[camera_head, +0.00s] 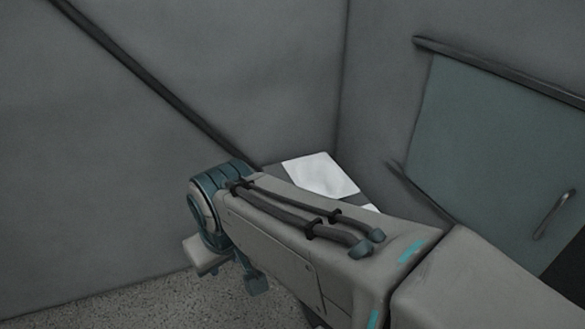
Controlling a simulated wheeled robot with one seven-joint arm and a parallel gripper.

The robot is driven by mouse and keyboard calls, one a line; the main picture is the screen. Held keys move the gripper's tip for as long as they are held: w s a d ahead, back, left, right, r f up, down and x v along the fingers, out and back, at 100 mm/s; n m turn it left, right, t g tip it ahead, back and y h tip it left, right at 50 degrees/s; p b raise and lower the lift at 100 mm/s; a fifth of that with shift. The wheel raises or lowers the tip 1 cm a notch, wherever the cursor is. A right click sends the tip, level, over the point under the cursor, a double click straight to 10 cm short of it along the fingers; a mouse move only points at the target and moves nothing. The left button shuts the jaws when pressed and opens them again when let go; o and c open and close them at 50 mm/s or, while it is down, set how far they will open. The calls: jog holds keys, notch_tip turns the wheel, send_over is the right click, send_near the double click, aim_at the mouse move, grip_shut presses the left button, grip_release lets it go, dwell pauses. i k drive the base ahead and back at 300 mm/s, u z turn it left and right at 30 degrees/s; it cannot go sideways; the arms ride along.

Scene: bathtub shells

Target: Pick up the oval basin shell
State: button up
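I cannot make out a clear oval basin shell. A white, angular piece (321,176) with a faintly shaded surface lies in the corner beyond my arm, and I cannot tell whether it is a shell. My arm crosses from the lower right to a teal joint left of the white piece. Grey and teal parts hang below that joint, but no fingers can be made out.
Plain grey walls meet behind the white piece. A dark rail (150,83) slants along the left wall. A teal-grey panel (490,150) with a handle (553,214) stands at right. Bare speckled floor (130,308) shows at lower left.

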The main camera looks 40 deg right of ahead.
aim_at(317, 173)
jog(key=i, duration=1.4)
jog(key=z, duration=3.4)
